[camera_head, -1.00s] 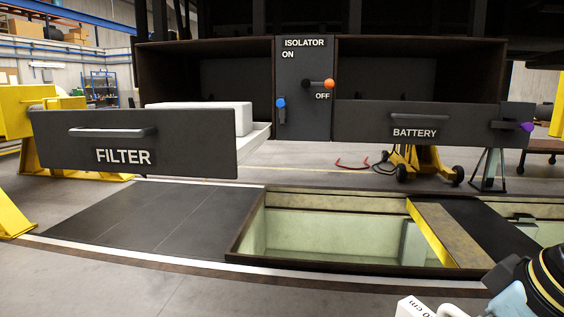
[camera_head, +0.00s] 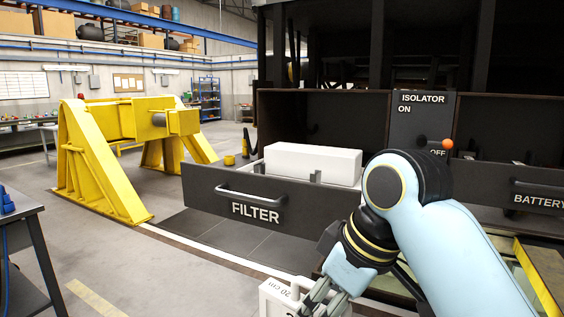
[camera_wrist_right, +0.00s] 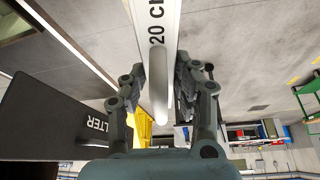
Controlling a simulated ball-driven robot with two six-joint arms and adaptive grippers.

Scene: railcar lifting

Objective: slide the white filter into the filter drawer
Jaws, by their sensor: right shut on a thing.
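The filter drawer (camera_head: 235,200), a dark front with a bar handle and the word FILTER, stands pulled out in the head view. A long white block, apparently the white filter (camera_head: 310,162), sits inside it behind the front panel; its lower part is hidden. The drawer front also shows at the left of the right wrist view (camera_wrist_right: 55,125). My right gripper (camera_wrist_right: 160,85) is shut on the handle of a white piece marked 20 cm (camera_wrist_right: 152,15), apart from the drawer. This piece also shows at the bottom of the head view (camera_head: 275,298). My left gripper is in neither view.
The isolator panel (camera_head: 420,105) and the battery drawer (camera_head: 535,198) are at right, partly behind my right arm. A yellow stand (camera_head: 95,165) is at left, with a table edge (camera_head: 22,215) at lower left. Floor between them is clear. A pit edge shows at lower right.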

